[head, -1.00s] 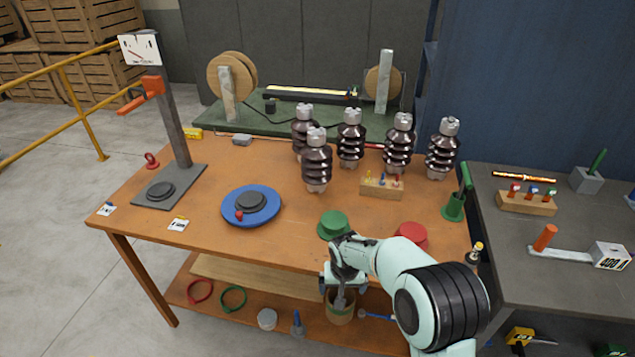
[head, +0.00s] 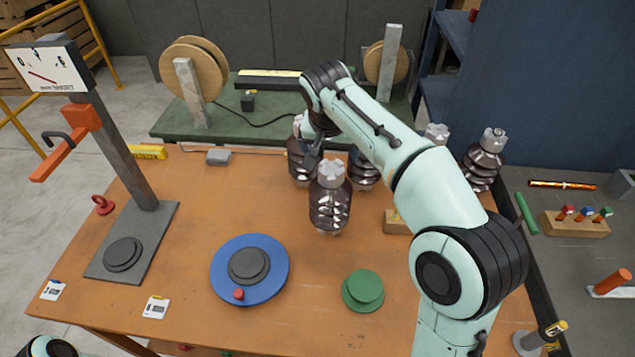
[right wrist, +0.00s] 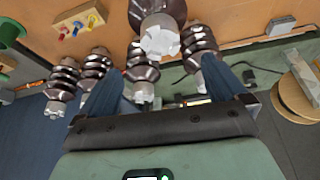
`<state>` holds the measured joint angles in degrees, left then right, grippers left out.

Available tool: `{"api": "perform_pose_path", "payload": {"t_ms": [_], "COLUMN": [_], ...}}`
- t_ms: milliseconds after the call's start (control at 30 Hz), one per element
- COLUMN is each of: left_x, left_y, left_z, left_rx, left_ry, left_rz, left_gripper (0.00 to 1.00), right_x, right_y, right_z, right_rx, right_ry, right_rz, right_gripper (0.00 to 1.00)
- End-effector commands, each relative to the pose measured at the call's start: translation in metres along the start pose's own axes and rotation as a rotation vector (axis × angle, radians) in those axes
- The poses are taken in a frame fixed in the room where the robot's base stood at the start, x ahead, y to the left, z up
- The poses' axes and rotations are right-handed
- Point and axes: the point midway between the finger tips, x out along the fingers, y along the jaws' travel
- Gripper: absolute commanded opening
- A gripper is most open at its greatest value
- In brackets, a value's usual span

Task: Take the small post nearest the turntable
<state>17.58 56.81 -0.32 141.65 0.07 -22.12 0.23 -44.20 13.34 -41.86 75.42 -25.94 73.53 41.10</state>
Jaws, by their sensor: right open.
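Several dark brown ribbed posts with grey notched caps stand upright on the orange table. The post nearest the turntable (head: 330,208) is in front of the others, right of and behind the blue turntable (head: 220,277). In the right wrist view its cap and ribs (right wrist: 159,36) show large at the top centre. My right gripper (head: 313,153) is above the post group, by the back-left post (head: 296,165), and partly hides it. In the right wrist view its blue fingers (right wrist: 163,66) are spread, with nothing held. My left gripper is out of view; only a bit of arm shows.
A peg block (head: 395,222) and a green knob (head: 363,289) lie right of the turntable. A stand with a gauge (head: 130,235) is at left. The green bench (head: 170,125) with spools is behind. The table between turntable and front post is clear.

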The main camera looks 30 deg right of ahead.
Motion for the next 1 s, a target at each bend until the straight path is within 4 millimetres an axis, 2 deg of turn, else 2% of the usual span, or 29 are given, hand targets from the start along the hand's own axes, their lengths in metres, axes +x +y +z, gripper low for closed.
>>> {"api": "perform_pose_path", "payload": {"t_ms": [67, 400, 667, 900, 1000], "left_x": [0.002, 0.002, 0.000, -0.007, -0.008], "left_y": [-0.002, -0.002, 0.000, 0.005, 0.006], "left_z": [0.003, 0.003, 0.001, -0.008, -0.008], "left_rx": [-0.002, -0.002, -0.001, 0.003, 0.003], "left_ry": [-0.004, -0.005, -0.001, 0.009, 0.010], "left_rz": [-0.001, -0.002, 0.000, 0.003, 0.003], "left_gripper": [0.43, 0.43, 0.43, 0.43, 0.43], "right_x": [0.006, 0.067, 0.086, 0.121, 0.130], "right_y": [0.002, 0.002, 0.000, -0.003, -0.004], "right_z": [0.001, 0.001, 0.000, -0.001, -0.001], "right_rx": [0.005, 0.004, 0.004, 0.005, 0.004], "right_ry": [-0.002, -0.003, -0.002, -0.001, -0.001], "right_rz": [0.005, 0.006, 0.004, 0.005, 0.004], "right_gripper": [0.99, 0.99, 0.99, 0.99, 0.99]}}
